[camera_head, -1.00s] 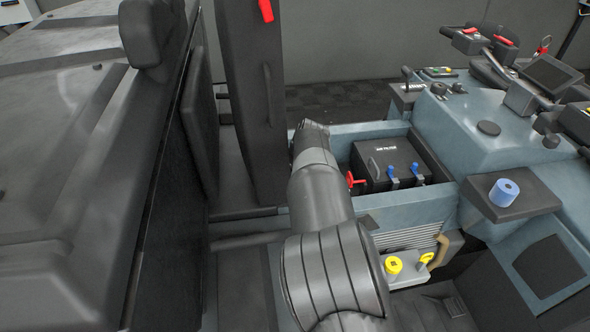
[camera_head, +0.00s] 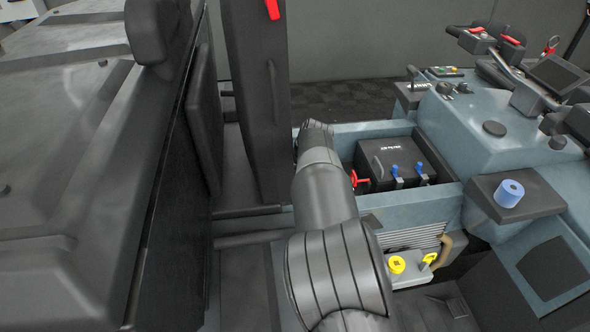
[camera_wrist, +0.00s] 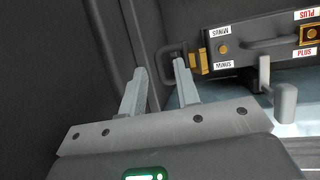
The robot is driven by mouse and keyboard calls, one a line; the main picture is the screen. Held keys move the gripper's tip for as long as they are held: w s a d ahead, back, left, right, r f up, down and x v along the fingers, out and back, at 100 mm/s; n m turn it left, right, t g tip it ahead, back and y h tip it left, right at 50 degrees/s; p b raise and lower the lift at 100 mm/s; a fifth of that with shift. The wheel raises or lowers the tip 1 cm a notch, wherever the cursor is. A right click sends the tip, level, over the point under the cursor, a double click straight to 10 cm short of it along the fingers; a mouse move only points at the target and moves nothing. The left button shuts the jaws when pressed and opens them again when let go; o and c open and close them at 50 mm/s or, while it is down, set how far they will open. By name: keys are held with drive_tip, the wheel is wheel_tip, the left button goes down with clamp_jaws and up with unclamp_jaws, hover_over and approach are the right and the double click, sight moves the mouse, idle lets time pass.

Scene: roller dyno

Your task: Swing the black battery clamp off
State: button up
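In the wrist view, a dark battery (camera_wrist: 262,45) with white MINUS and PLUS labels lies at the upper right. A dark loop-shaped bracket (camera_wrist: 171,51) stands at its left end, with brass-coloured pieces (camera_wrist: 200,63) beside it. This may be the black clamp, but I cannot be sure. My gripper (camera_wrist: 160,70) has its two grey fingers apart, with nothing seen between them. The right fingertip is close below the bracket; I cannot tell if they touch. In the head view my arm hides the gripper, and I cannot make out the battery.
A tall black panel (camera_head: 256,110) stands left of my arm. A grey post (camera_wrist: 285,103) is right of the fingers.

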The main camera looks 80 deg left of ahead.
drive_tip(key=r, duration=0.4)
drive_tip(key=shift+w+d+r, duration=0.1)
drive_tip(key=shift+w+r, duration=0.2)
drive_tip(key=shift+r, duration=0.05)
drive_tip(key=w+d+r, duration=0.6)
drive_tip(key=w, duration=0.3)
drive_tip(key=shift+r, duration=0.2)
drive_tip(key=shift+w, duration=0.1)
